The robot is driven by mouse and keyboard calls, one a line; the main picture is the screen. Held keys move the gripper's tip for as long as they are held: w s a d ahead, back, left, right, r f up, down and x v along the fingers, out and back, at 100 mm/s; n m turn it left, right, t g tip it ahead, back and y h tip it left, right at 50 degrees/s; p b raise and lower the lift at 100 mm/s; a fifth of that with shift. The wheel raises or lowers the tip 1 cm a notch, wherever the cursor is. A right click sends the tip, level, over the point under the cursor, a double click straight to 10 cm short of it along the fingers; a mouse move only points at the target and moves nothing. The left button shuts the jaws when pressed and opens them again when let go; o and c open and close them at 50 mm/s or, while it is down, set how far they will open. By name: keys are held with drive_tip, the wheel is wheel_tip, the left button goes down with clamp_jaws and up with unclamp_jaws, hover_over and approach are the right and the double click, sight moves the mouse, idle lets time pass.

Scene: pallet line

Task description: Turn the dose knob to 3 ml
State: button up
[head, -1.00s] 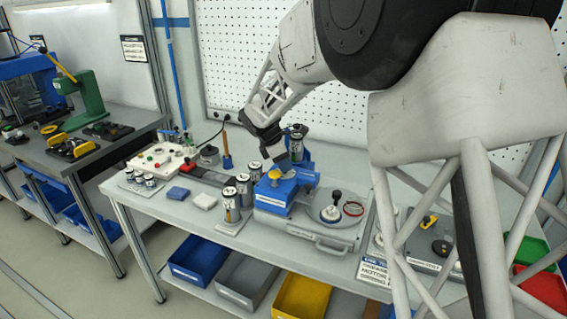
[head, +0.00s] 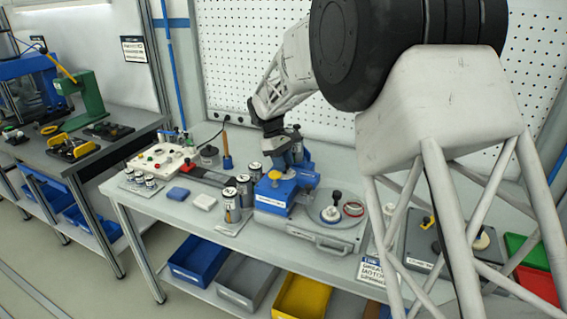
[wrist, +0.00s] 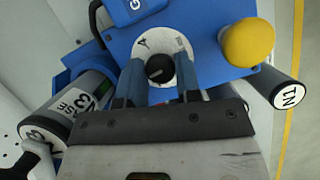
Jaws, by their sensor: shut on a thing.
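The dose knob (wrist: 160,70) is a small black knob on a round white dial (wrist: 154,45) with dark marks, set in a blue dosing machine. In the wrist view my gripper (wrist: 160,72) has one finger on each side of the knob and is shut on it. The fingers cover the dial's left and right edges, and most of its scale cannot be read. In the head view the blue machine (head: 272,192) stands on the bench, with my gripper (head: 292,165) coming down at its back; the knob is hidden there.
A yellow button (wrist: 248,42) sits right of the dial. A labelled can (wrist: 68,105) stands close at left, another (wrist: 283,90) at right. In the head view, several cans stand left of the machine, and a control box (head: 163,157) lies farther left.

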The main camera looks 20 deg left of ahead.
drive_tip(key=m+g, duration=0.1)
drive_tip(key=m, duration=0.2)
drive_tip(key=m+y, duration=0.1)
drive_tip(key=m, duration=0.2)
drive_tip(key=shift+w+g, duration=0.15)
drive_tip(key=shift+g, duration=0.25)
drive_tip(key=o, duration=0.9)
drive_tip(key=shift+r, duration=0.1)
drive_tip(key=v, duration=0.7)
drive_tip(key=shift+w+r, duration=0.15)
drive_tip(key=shift+r, duration=0.15)
